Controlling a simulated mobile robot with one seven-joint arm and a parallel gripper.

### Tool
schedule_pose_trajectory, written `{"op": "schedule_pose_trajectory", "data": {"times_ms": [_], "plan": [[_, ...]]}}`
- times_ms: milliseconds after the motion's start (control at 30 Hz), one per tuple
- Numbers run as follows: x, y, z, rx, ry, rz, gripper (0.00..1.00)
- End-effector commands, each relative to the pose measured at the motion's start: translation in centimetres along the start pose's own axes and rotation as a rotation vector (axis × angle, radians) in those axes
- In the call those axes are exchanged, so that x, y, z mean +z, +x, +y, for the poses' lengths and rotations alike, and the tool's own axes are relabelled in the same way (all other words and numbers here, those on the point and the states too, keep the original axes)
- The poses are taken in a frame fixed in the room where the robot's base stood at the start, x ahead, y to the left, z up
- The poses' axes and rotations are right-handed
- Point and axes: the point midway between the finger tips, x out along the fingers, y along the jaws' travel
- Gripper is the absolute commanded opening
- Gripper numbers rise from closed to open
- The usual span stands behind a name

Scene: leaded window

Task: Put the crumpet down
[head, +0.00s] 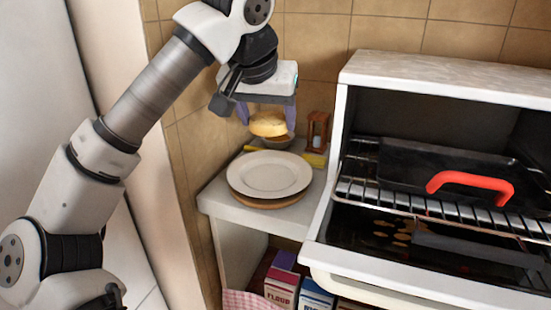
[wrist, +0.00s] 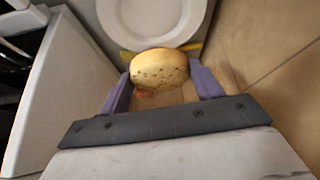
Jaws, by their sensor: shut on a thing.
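The crumpet (head: 268,124) is a pale golden round, held between the purple fingers of my gripper (head: 266,117). In the wrist view the crumpet (wrist: 159,69) shows small dark holes on its face, and my gripper (wrist: 162,88) is shut on it from both sides. A white plate (head: 269,174) lies on a round brown board (head: 266,201) on the white shelf top. In the head picture the crumpet is above and behind the plate, apart from it. The plate (wrist: 152,40) also shows beyond the crumpet in the wrist view, with its visible surface bare.
A small bowl (head: 279,141) stands behind the plate, below the crumpet. An open oven (head: 410,98) with a rack and red handle stands right. Tiled wall (head: 307,44) is behind.

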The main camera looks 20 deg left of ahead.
Motion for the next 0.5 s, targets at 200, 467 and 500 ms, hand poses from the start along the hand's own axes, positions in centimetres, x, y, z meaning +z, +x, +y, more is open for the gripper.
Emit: {"op": "schedule_pose_trajectory", "data": {"times_ms": [200, 467, 500], "plan": [[1.6, 2.8, 0.0, 0.001, 0.001, -0.002, 0.42], [3.1, 5.5, 0.0, 0.001, -0.001, 0.0, 0.42], [3.3, 5.7, 0.0, 0.001, 0.0, 0.0, 0.42]]}}
